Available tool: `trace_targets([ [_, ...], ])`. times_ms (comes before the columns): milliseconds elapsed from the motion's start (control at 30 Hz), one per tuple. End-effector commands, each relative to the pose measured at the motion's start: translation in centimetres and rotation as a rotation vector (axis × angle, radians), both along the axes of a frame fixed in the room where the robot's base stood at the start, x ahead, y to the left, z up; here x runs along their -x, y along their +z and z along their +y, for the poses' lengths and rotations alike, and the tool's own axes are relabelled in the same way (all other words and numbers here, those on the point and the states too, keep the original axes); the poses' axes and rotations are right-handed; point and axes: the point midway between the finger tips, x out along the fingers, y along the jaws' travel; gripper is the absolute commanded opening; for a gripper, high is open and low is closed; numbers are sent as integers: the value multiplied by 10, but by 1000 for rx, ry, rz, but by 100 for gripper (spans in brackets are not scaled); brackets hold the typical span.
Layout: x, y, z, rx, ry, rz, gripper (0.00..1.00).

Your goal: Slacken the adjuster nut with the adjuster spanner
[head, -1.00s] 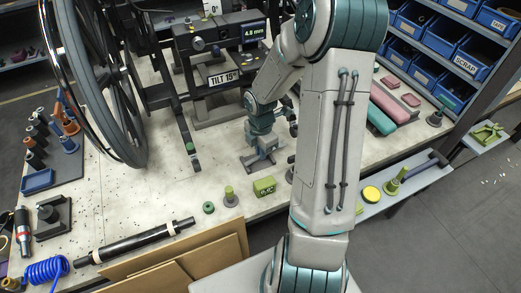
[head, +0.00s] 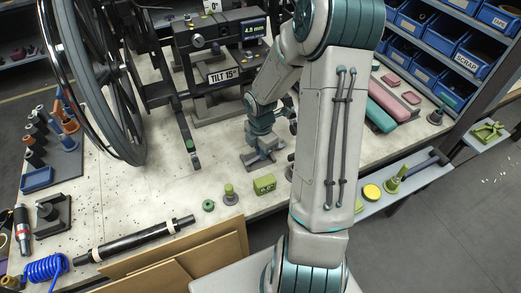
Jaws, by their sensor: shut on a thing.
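My gripper (head: 264,160) is low over the bench, right of the wheel, seen small and partly behind my arm. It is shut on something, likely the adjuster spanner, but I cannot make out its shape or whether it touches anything. The dark bench fixture (head: 213,58) stands behind it, with a "TILT 15°" plate (head: 223,76) and a display (head: 253,28) reading 4.8 mm. I cannot pick out the adjuster nut.
The spoked wheel (head: 88,85) stands at left. A green block (head: 265,184), a green-topped post (head: 230,195) and a green ring (head: 208,206) lie near the front edge. A black tube (head: 135,240) lies front left. Blue bins (head: 465,47) stand right.

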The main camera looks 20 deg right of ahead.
Motion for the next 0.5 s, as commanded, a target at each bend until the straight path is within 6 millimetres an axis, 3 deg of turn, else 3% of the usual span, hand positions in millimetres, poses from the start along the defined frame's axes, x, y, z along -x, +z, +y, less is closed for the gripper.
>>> trace_targets([
  [33,0,-1,0,0,0,0,16],
  [100,0,0,0,0,0,0,36],
  [500,0,8,-1,0,-2,-1,36],
])
